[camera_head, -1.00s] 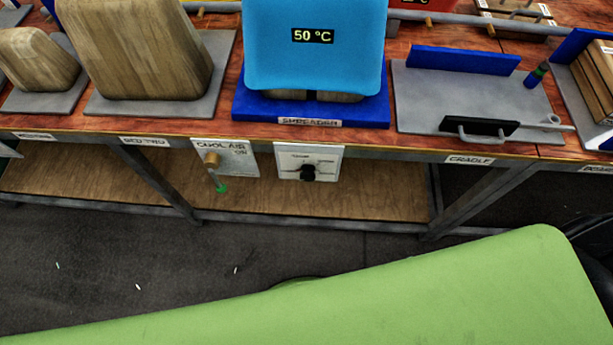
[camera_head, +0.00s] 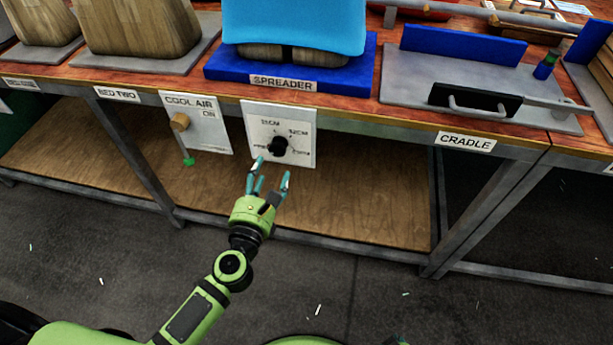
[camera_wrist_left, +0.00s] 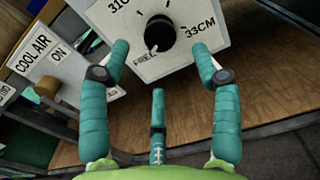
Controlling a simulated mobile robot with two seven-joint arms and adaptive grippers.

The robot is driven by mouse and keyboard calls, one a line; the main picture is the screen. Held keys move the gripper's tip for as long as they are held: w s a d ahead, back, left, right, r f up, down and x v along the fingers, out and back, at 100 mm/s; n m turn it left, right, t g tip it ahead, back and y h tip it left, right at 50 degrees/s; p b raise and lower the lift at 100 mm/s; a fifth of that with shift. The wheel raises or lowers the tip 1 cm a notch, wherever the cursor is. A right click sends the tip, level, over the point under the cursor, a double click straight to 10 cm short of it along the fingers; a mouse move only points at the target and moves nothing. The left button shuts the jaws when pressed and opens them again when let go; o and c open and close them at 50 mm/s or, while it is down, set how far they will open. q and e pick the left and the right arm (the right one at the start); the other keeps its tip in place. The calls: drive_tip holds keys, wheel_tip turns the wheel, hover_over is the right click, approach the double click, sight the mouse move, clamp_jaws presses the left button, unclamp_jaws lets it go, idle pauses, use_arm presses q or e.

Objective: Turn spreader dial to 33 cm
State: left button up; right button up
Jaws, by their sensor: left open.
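The spreader dial is a black knob (camera_head: 279,146) on a white plate (camera_head: 305,118) fixed under the bench edge, below the blue spreader (camera_head: 222,73). In the left wrist view the knob (camera_wrist_left: 160,33) shows close up, with its white pointer toward the "FREE" mark at the lower left. The "33CM" mark (camera_wrist_left: 200,27) is to the right of the knob. My left gripper (camera_head: 269,176) is open and empty, just short of the dial and slightly below it. Its teal fingers (camera_wrist_left: 160,70) spread to either side of the knob without visible contact. My right gripper is not in view.
A "COOL AIR" panel (camera_head: 207,132) with a brass-coloured knob (camera_head: 180,122) and a green-tipped part hangs left of the dial. A wooden lower shelf (camera_head: 360,200) lies behind and below.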

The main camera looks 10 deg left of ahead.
sight(276, 150)
use_arm(q)
drive_tip(key=shift+n, duration=0.5)
drive_tip(key=w, duration=0.7)
drive_tip(key=shift+w+d+r, duration=0.15)
drive_tip(key=shift+d+r, duration=0.05)
drive_tip(key=shift+r, duration=0.05)
drive_tip(key=c, duration=1.1)
